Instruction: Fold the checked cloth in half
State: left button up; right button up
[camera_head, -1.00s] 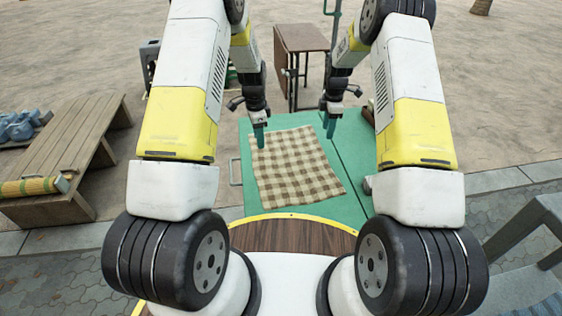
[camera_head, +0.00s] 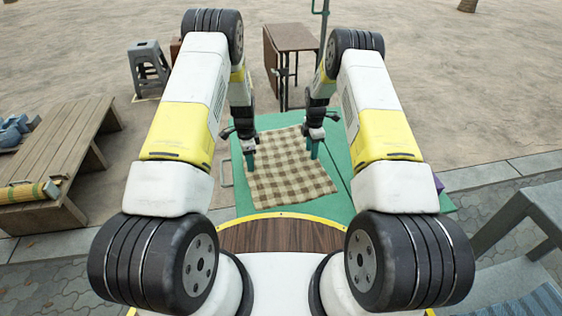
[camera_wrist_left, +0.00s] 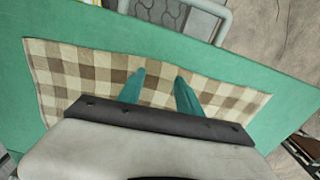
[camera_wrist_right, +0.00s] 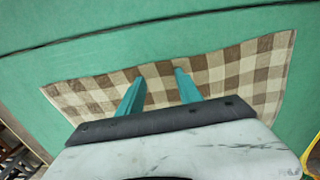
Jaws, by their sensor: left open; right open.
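The brown and cream checked cloth (camera_head: 288,178) lies spread flat on a green surface. My left gripper (camera_head: 250,158) is over the cloth's left edge in the head view. In the left wrist view its teal fingers (camera_wrist_left: 160,88) are apart above the cloth (camera_wrist_left: 70,72), near one edge. My right gripper (camera_head: 313,148) is over the cloth's right edge, towards the far corner. In the right wrist view its teal fingers (camera_wrist_right: 158,88) are apart above the cloth (camera_wrist_right: 255,72), near another edge. Neither gripper visibly holds cloth. Whether the tips touch it I cannot tell.
The green surface (camera_head: 335,178) has bare room around the cloth and a seam on its right. A metal handle (camera_head: 225,172) is at its left side. A brown folding table (camera_head: 290,38), a grey stool (camera_head: 149,68) and a wooden bench (camera_head: 60,145) stand beyond.

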pick_arm(q)
jog(key=shift+f, duration=0.1)
dwell(0.7)
jog(key=shift+c, duration=0.4)
pick_arm(e)
jog(key=shift+f, duration=0.1)
jog(key=shift+c, duration=0.4)
pick_arm(q)
grip_shut()
pick_arm(e)
grip_shut()
pick_arm(q)
jog(key=shift+p, duration=2.55)
